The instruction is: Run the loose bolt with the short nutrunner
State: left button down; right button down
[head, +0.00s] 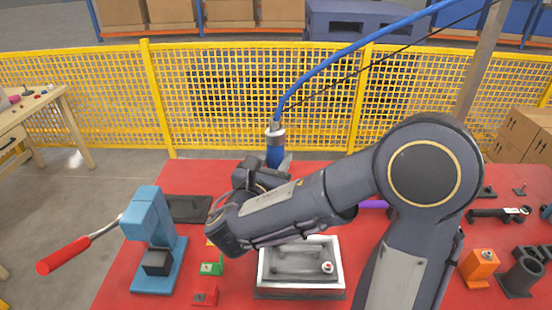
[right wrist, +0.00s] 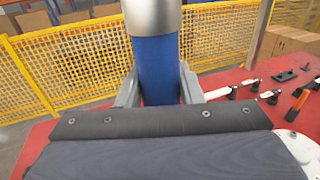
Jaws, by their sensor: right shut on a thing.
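The nutrunner (head: 275,152) is a blue cylinder with a silver collar, joined to a blue hose at its top. My right gripper (head: 277,172) is shut on its blue body, which stands roughly upright above the table. In the right wrist view the nutrunner (right wrist: 158,65) sits between the two grey fingers (right wrist: 160,92). Its lower end is hidden behind my arm and gripper. A white-rimmed block with a grey top (head: 300,291) lies on the table, with a small red-and-white bolt-like part (head: 327,267) at its right. My left gripper is not in view.
A blue press-like stand (head: 150,225) with a red-handled lever (head: 62,255) is at the left. Green and red blocks (head: 210,266) lie beside it. Orange and dark fixtures (head: 480,265) are at the right. A yellow mesh fence (head: 110,95) stands behind the red table.

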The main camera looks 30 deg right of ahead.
jog(key=shift+f+b, duration=2.05)
jog(key=shift+f, duration=0.3)
jog(key=shift+f+b, duration=1.8)
jog(key=shift+f, duration=0.5)
dwell(1.3)
jog(key=shift+r, duration=0.15)
jog(key=shift+r+p, duration=2.3)
jog(key=shift+r, duration=0.25)
